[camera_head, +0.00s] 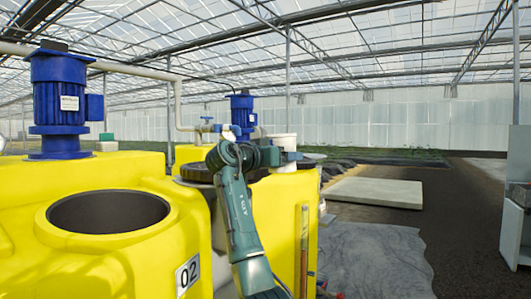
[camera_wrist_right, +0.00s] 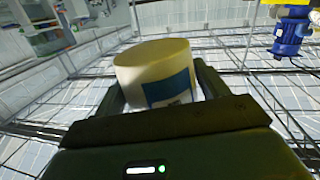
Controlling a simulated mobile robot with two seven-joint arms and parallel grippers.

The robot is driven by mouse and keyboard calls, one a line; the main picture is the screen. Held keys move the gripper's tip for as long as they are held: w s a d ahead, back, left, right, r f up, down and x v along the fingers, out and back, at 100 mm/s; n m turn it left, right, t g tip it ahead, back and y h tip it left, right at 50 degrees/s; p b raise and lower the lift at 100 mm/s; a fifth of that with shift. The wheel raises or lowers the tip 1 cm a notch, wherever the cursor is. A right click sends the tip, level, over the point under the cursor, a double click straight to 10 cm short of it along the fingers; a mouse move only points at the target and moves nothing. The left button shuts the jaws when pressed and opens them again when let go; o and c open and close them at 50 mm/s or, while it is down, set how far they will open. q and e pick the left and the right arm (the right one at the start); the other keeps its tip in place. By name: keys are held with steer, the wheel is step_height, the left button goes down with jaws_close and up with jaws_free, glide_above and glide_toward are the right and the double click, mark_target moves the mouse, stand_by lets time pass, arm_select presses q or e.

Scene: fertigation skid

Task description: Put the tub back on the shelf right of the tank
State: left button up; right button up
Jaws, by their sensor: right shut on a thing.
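The tub (camera_head: 284,142) is white and sits at the end of my right arm, above the far yellow tank, in the head view. In the right wrist view the tub (camera_wrist_right: 155,75) is cream-white with a blue label, tilted in the picture between the two fingers. My right gripper (camera_head: 287,157) is shut on it. The near yellow tank (camera_head: 60,265) is marked 02 and has an open round mouth (camera_head: 108,212). A pale unit (camera_head: 515,200), possibly the shelf, is cut off at the right edge. My left gripper is out of view.
Blue motors (camera_head: 62,100) stand on the tanks, with a pale pipe (camera_head: 130,70) running behind. A sight tube (camera_head: 304,250) is on the tank's right side. A pale slab (camera_head: 375,192) lies on the floor; the floor further right is clear.

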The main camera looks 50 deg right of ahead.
steer(key=w+a+f+n+t+y, duration=0.35)
steer(key=a+f+n+t, duration=0.3)
steer(key=a+f, duration=0.4)
steer(key=w+a+f+n+t+y, duration=0.4)
steer(key=a+f+t, duration=0.4)
steer(key=f, duration=0.6)
steer(key=s+a+f+n+t+y, duration=0.1)
steer(key=s+a+f+n+y, duration=0.1)
steer(key=s+a+f, duration=0.3)
steer(key=s+a+f+n+t+y, duration=0.1)
steer(key=s+a+f+n+y, duration=0.2)
steer(key=a, duration=0.7)
steer(key=s+a+f+n+t+y, duration=0.1)
steer(key=s+a+f+n+y, duration=0.1)
steer(key=s+a+f+y, duration=0.3)
steer(key=shift+s+a+f+n, duration=0.35)
steer(key=shift+s+a+f, duration=0.6)
steer(key=shift+s+a, duration=0.9)
